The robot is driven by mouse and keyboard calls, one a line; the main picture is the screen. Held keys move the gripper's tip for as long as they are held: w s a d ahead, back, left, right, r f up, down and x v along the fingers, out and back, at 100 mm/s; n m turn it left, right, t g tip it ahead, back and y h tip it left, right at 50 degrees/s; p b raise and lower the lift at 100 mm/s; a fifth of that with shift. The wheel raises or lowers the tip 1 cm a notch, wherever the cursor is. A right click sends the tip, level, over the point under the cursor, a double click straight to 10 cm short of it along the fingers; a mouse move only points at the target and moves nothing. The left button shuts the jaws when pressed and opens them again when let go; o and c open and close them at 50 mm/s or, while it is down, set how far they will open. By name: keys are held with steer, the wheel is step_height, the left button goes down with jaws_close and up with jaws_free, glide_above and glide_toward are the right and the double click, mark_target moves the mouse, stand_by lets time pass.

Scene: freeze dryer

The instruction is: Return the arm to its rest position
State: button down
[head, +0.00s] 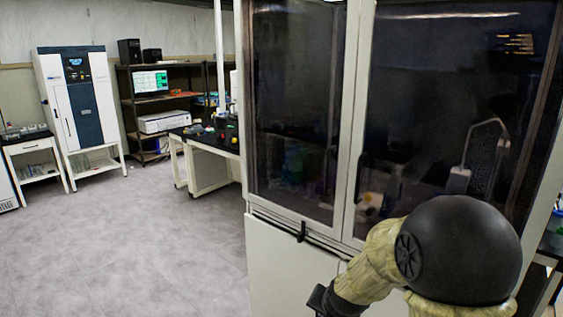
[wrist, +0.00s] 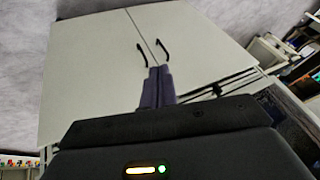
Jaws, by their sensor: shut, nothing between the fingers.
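My gripper (wrist: 157,86) shows in the wrist view with its two fingers together and nothing between them. It points toward white cabinet doors (wrist: 90,70) with two black handles. I cannot tell the exact gap to the doors. In the head view my arm (head: 375,262) is bent at the lower right, in front of a tall glass-fronted cabinet (head: 262,250). The arm's dark end is at the bottom edge there, and the fingers cannot be made out.
A white freeze dryer unit (head: 84,115) stands at the far left. Beside it are a dark shelf rack (head: 128,106) with a monitor (head: 150,81) and a dark-topped bench (head: 210,146). The grey floor (head: 130,250) at left is clear.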

steer(key=s+d+r+n+g+p, duration=0.1)
steer(key=s+d+r+n, duration=0.1)
steer(key=s, duration=0.6)
steer(key=s+d+r+n+g, duration=0.2)
steer(key=s+n, duration=0.2)
steer(key=s, duration=0.4)
steer(key=shift+s+d+g+h+p, duration=0.25)
steer(key=shift+s+g+h+p, duration=0.05)
steer(key=shift+h+p, duration=0.1)
